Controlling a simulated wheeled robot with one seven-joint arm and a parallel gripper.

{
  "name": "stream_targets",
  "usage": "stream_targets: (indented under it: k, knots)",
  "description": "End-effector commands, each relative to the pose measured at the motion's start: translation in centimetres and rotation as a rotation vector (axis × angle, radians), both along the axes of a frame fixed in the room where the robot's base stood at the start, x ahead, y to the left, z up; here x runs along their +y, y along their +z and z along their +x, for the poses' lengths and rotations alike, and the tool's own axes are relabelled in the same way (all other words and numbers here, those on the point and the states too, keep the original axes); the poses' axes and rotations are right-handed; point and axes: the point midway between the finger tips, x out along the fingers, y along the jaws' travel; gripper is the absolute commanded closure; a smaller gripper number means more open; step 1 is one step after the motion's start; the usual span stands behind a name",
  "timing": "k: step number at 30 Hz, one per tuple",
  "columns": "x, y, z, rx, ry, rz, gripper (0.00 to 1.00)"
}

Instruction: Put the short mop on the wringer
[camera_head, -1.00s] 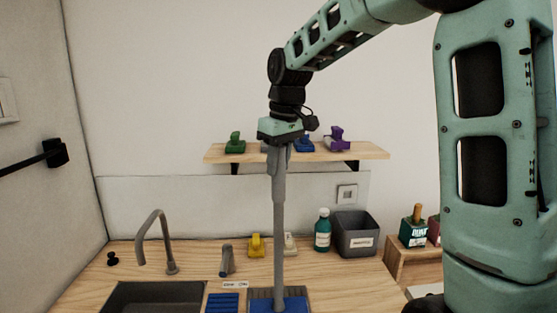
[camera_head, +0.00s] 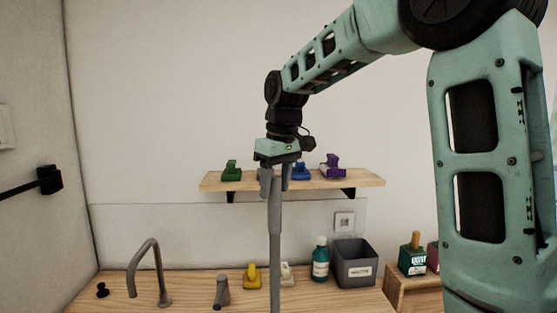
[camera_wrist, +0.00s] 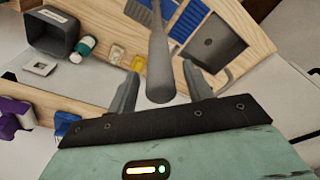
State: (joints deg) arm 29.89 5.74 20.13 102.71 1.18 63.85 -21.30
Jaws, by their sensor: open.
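The short mop shows as a grey upright handle (camera_head: 275,240) in the head view; its lower end is below the frame. My gripper (camera_head: 275,182) is open, with its fingers on either side of the handle's top. In the wrist view the round handle end (camera_wrist: 160,92) lies between my two spread fingers (camera_wrist: 161,92), with gaps at both sides. I cannot tell which is the wringer, and the mop's foot is out of view.
A wooden shelf (camera_head: 215,182) with green, blue and purple items is behind my gripper. On the counter stand a faucet (camera_head: 152,270), a grey dispenser (camera_head: 221,292), a yellow item (camera_head: 252,276), a teal bottle (camera_head: 320,262) and a grey bin (camera_head: 354,264).

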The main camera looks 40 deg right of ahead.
Motion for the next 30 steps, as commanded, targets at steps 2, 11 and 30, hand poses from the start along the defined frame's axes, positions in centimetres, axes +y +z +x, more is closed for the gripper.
stream_targets:
  k: [2,11,30]
  knots:
    - [0.0,1.6,-0.2,-0.006,0.001,-0.002,0.49]
    - [-0.2,7.5,-1.1,-0.003,0.002,-0.001,0.49]
    - [2.8,7.8,-1.5,0.012,0.043,0.009,0.49]
